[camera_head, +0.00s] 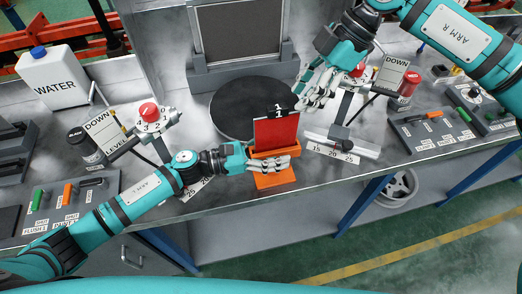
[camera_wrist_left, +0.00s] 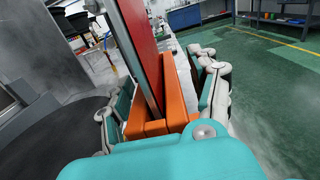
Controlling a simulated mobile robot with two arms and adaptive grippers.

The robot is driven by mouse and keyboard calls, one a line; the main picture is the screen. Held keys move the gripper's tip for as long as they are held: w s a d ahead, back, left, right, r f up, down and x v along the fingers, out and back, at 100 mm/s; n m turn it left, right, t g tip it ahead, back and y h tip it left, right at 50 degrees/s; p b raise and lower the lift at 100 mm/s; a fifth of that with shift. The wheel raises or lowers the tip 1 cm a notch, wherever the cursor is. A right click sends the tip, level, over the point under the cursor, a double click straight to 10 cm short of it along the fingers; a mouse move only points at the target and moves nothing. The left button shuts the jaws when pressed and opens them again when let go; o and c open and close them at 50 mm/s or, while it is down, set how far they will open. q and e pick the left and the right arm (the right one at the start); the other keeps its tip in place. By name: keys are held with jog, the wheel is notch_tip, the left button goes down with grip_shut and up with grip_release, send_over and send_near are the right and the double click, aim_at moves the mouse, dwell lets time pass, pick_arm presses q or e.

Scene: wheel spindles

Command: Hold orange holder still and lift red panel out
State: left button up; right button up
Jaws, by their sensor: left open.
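The red panel (camera_head: 276,131) stands upright in the orange holder (camera_head: 274,180) near the front edge of the bench. Both also show in the left wrist view, the panel (camera_wrist_left: 136,35) rising from the holder (camera_wrist_left: 176,98). My left gripper (camera_head: 268,163) is at the holder, with fingers on both sides of it in the wrist view; it is open. Whether the fingers touch the holder is hard to tell. My right gripper (camera_head: 316,98) is above and to the right of the panel, apart from it, with its fingers spread and nothing between them.
A dark round plate (camera_head: 235,106) lies behind the panel. A numbered bar (camera_head: 340,147) lies right of the holder. A white WATER jug (camera_head: 54,77) stands at the left. Switch panels (camera_head: 436,128) sit at both ends of the bench. A wheel (camera_head: 398,187) lies below.

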pick_arm(q)
jog(key=shift+w+d, duration=0.1)
jog(key=shift+d, duration=0.3)
jog(key=shift+c, duration=0.4)
grip_shut()
